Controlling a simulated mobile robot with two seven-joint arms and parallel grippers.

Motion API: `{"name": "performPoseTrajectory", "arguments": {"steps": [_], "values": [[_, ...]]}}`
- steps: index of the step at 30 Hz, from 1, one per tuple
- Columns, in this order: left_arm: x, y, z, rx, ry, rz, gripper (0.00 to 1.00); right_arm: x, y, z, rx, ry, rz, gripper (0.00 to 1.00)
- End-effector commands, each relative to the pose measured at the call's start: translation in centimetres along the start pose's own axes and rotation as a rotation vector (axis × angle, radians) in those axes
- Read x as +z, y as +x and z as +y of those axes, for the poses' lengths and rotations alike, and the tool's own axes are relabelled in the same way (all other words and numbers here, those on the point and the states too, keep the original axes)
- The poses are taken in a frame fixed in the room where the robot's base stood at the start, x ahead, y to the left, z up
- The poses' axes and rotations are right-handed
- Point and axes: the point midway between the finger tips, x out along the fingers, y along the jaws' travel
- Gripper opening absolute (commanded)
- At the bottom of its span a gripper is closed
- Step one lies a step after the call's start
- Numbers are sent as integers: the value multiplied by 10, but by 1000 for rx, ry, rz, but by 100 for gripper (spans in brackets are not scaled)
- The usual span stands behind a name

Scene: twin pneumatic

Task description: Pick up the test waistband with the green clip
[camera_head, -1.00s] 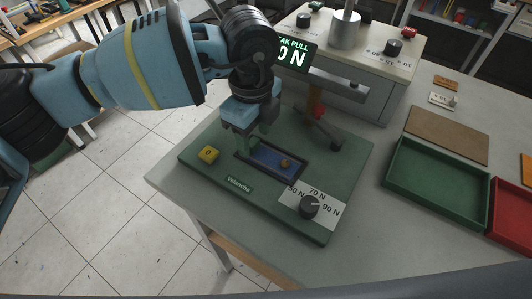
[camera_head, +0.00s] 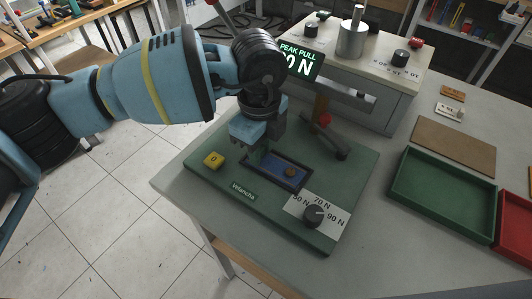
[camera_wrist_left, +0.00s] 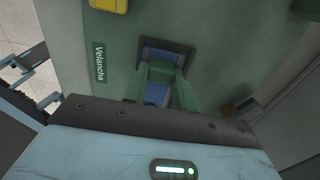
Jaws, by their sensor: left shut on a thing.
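My left gripper (camera_head: 258,154) is over the left end of a dark-framed recess with a blue floor (camera_head: 278,167) in the green test board (camera_head: 228,176). Its fingers point down and are shut. In the left wrist view, green parts (camera_wrist_left: 152,75) stand below the gripper body, in front of the recess (camera_wrist_left: 166,48), with blue showing between them. They look like the green clip, though fingers and clip are hard to tell apart. My right gripper is not in view.
The board carries a yellow button (camera_head: 213,160) and a black knob (camera_head: 314,214) with force marks. Behind stands a pull tester with a lit display (camera_head: 297,60). A green tray (camera_head: 441,190) and red tray (camera_head: 515,224) are at right. The table's front right is clear.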

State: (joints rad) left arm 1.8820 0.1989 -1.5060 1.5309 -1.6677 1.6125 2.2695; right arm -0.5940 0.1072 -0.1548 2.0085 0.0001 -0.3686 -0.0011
Motion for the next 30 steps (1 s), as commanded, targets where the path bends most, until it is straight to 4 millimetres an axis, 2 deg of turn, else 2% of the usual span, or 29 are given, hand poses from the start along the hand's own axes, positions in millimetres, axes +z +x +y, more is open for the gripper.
{"name": "performPoseTrajectory", "arguments": {"steps": [5, 12, 30], "values": [[0, -8, 0, -2, 0, -1, 0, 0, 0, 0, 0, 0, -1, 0], [-1, -37, 2, -1, 2, 0, 0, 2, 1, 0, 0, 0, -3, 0], [-46, -46, 111, 0, 4, 1, 0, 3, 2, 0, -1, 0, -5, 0]]}}
